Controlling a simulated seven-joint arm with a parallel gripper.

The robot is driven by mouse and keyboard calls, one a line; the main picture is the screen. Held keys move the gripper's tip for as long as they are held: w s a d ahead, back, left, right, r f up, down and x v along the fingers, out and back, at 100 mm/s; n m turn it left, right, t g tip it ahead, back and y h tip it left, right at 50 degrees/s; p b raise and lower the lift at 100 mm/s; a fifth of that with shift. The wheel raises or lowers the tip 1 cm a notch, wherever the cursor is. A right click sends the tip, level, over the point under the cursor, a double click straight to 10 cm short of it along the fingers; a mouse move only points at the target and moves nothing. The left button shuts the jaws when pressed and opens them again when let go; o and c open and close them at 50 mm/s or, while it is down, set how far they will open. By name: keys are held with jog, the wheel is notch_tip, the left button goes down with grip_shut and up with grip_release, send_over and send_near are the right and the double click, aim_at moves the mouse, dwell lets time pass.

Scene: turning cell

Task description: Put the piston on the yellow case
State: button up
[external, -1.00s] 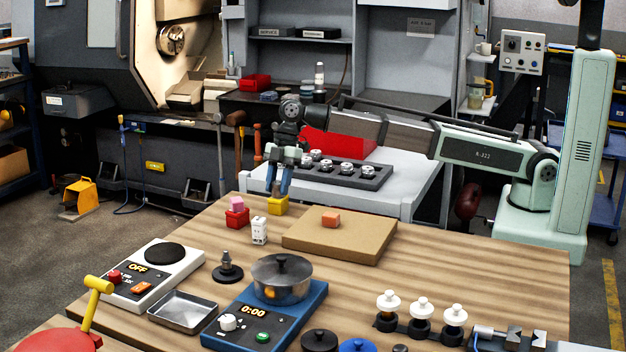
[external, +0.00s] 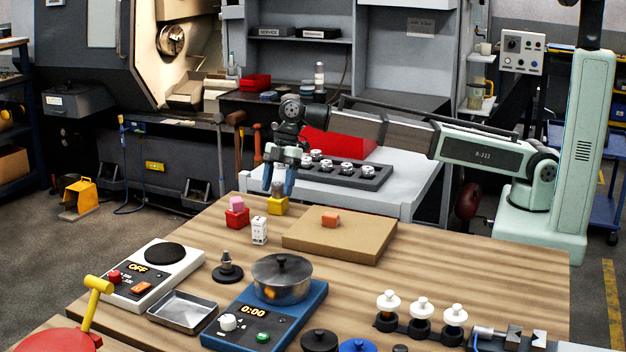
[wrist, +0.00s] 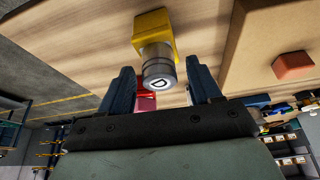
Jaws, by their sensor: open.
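The grey metal piston (external: 278,188) stands upright on top of the yellow case (external: 278,206) near the table's far left edge. In the wrist view the piston (wrist: 158,68) shows its marked round end, with the yellow case (wrist: 153,27) behind it. My gripper (external: 278,184) is above the case, its blue fingers spread on both sides of the piston. In the wrist view a gap shows between the piston and each finger of my gripper (wrist: 160,72).
A red case (external: 237,217) with a pink block and a white box (external: 259,231) stand close by on the left. A brown board (external: 345,242) with an orange block (external: 330,219) lies to the right. Behind, a dark tray (external: 350,177) holds several pistons.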

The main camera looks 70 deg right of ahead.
jog(key=v, duration=1.2)
